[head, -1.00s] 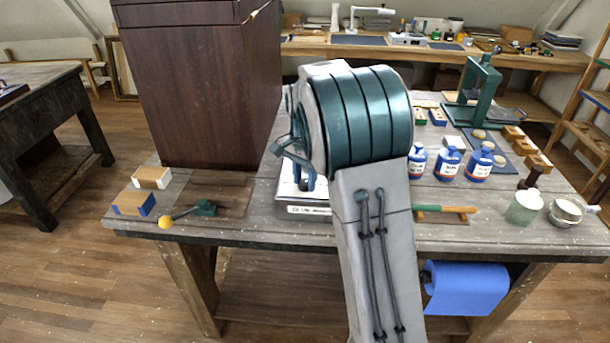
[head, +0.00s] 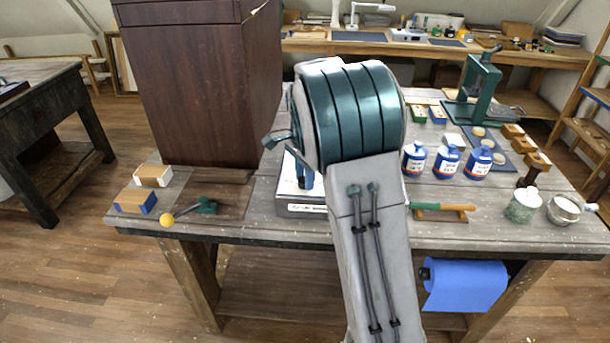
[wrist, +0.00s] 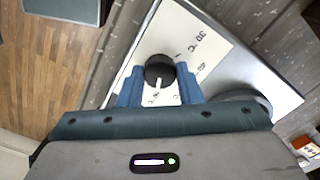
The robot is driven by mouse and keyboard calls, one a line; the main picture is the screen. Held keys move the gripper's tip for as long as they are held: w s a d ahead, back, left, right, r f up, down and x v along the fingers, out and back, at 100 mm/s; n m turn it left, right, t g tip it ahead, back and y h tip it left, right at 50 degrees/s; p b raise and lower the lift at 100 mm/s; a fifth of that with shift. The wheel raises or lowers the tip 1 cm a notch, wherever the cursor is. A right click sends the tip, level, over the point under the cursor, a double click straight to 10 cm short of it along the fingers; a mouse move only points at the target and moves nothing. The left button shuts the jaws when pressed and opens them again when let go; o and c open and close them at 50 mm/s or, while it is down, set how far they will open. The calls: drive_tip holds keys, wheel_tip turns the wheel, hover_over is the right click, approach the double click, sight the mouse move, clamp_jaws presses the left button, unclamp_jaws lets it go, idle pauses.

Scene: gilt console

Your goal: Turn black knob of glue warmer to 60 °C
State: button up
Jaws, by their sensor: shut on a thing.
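The glue warmer (head: 300,209) is a pale box near the front edge of the workbench, mostly hidden behind my arm in the head view. In the wrist view its white top plate (wrist: 215,60) shows printed marks, one reading 30 °C and another partly readable. The black knob (wrist: 159,71) is round with a white pointer line, which points toward the bottom of the wrist picture. My gripper (wrist: 160,69) has its two blue fingers on either side of the knob, shut on it. The 60 °C mark cannot be made out.
A tall dark wooden cabinet (head: 205,90) stands left of the warmer. Blue bottles (head: 447,161), a glass jar (head: 523,205) and a green press (head: 478,90) stand to the right.

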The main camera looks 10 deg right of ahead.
drive_tip(key=o, duration=1)
drive_tip(key=shift+c, duration=0.2)
wheel_tip(320, 180, up, 14)
drive_tip(key=shift+b, duration=0.35)
